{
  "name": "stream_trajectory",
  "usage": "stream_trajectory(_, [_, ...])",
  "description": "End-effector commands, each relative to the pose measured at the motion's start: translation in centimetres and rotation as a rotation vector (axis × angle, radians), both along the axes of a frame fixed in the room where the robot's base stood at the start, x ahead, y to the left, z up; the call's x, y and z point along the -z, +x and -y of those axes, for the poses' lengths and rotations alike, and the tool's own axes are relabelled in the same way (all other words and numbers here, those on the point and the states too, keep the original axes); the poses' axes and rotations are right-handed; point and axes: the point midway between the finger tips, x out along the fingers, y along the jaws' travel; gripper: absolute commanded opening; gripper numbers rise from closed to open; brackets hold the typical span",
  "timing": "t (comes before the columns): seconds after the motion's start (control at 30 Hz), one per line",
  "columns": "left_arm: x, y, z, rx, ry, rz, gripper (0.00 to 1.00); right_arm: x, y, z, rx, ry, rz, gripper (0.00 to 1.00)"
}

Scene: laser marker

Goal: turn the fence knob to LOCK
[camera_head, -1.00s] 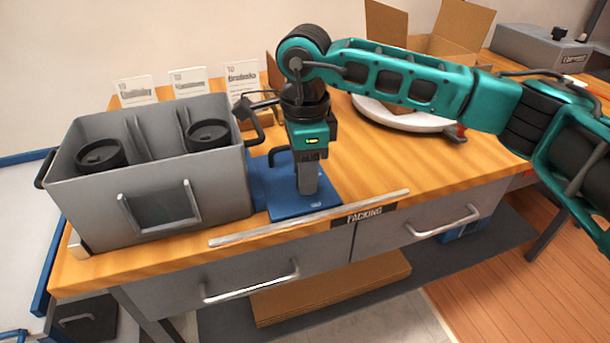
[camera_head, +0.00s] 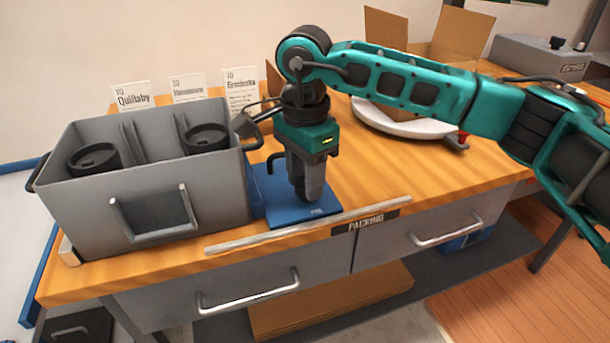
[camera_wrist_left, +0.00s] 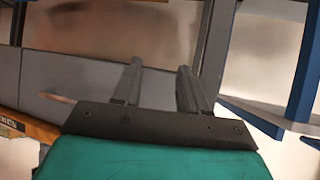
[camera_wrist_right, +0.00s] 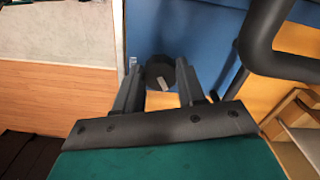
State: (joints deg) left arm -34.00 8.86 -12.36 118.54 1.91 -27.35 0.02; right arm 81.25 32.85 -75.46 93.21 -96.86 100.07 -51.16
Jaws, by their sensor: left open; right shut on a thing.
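A dark round knob (camera_wrist_right: 160,73) with a pale mark sits on the blue plate between the fingers of my right gripper (camera_wrist_right: 158,88) in the right wrist view. In the head view my right gripper (camera_head: 308,192) points down at the blue plate (camera_head: 290,216), and its fingers hide the knob. It is shut on the knob. I cannot read any LOCK marking. My left gripper (camera_wrist_left: 160,85) is open and empty in the left wrist view, away from the knob; it is not in the head view.
A grey bin (camera_head: 85,205) with black-lidded cups (camera_head: 206,138) stands left of the plate, close to my right gripper. A dark bent handle (camera_wrist_right: 262,45) stands beside the knob. A metal rail (camera_head: 320,224) runs along the front edge. A white round disc (camera_head: 405,122) lies behind my right arm.

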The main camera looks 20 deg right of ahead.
Motion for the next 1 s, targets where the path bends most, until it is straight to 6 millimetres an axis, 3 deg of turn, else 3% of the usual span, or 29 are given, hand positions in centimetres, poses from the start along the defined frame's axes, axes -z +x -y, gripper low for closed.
stream_trajectory(0.23, [0.0, 0.0, 0.0, -0.002, -0.002, -0.001, 0.42, -0.2, 0.1, -0.1, -0.003, 0.003, 0.004, 0.09])
stream_trajectory(0.27, [0.0, 0.0, 0.0, -0.003, -0.003, -0.001, 0.42, -0.2, 0.1, -0.1, -0.003, 0.003, 0.004, 0.40])
stream_trajectory(0.5, [0.0, 0.0, 0.1, -0.006, -0.007, -0.001, 0.42, -0.1, 0.0, 0.0, -0.001, 0.001, 0.003, 0.63])
stream_trajectory(0.83, [-0.1, 0.0, 0.1, -0.006, -0.007, -0.002, 0.42, -0.5, 0.0, 0.0, 0.000, 0.001, 0.002, 0.65])
stream_trajectory(1.0, [-0.4, 0.0, 0.1, -0.005, -0.006, -0.002, 0.42, -3.1, 0.1, 0.0, 0.000, 0.001, 0.006, 0.65])
